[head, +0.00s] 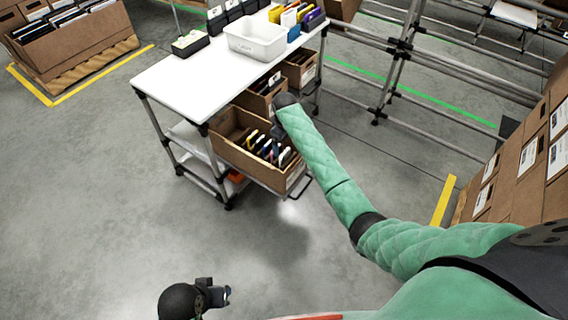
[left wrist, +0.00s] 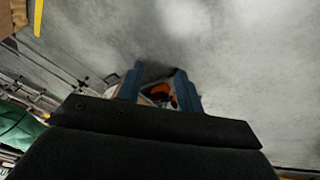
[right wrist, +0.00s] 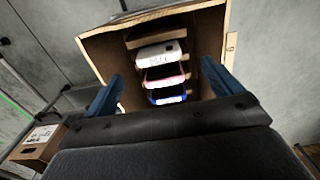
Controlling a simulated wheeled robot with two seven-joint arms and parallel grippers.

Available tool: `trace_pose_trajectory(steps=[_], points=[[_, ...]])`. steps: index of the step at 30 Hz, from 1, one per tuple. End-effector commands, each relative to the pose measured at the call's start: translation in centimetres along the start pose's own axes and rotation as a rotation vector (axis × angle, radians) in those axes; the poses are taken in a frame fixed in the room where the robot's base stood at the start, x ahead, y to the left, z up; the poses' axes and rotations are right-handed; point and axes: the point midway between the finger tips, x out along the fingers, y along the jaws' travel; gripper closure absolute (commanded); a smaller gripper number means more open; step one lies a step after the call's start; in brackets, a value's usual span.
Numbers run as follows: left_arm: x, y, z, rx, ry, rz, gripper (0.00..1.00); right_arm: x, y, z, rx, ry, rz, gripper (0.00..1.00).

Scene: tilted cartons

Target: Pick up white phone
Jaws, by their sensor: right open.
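A white phone (right wrist: 160,52) stands in a row of phones inside an open carton (right wrist: 205,32) in the right wrist view. A pink-edged phone (right wrist: 165,72) and a blue-edged phone (right wrist: 168,96) are nearer to me. My right gripper (right wrist: 162,85) is open, its fingers apart on either side of the row, with nothing between them that I can see held. In the head view the right gripper (head: 279,131) is over the tilted carton (head: 232,156), hiding part of its contents. My left gripper (head: 224,296) is open and empty, away over the floor.
The carton sits on a shelf below a white-topped table (head: 180,82). A white bin (head: 257,38) stands on the tabletop. More cartons (head: 299,69) sit behind, and stacked cartons (head: 525,165) stand at the right.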

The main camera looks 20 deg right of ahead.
Motion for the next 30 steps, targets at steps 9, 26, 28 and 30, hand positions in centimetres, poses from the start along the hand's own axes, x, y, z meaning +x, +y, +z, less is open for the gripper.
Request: trace_pose_trajectory(steps=[9, 26, 28, 30], points=[[-0.9, -0.4, 0.0, -0.004, -0.016, -0.012, 0.64, 3.1, 0.1, 0.0, 0.001, -0.002, -0.001, 0.09], [-1.5, -0.8, 0.3, -0.008, -0.035, -0.024, 0.64, 6.5, 0.2, 0.0, 0.001, 0.001, 0.001, 0.11], [-1.5, -0.8, 0.3, -0.008, -0.035, -0.023, 0.64, 6.5, 0.2, 0.0, 0.001, 0.001, 0.001, 0.25], [-1.5, -0.8, 0.3, -0.008, -0.035, -0.023, 0.64, 6.5, 0.2, 0.0, 0.002, 0.000, 0.001, 0.39]])
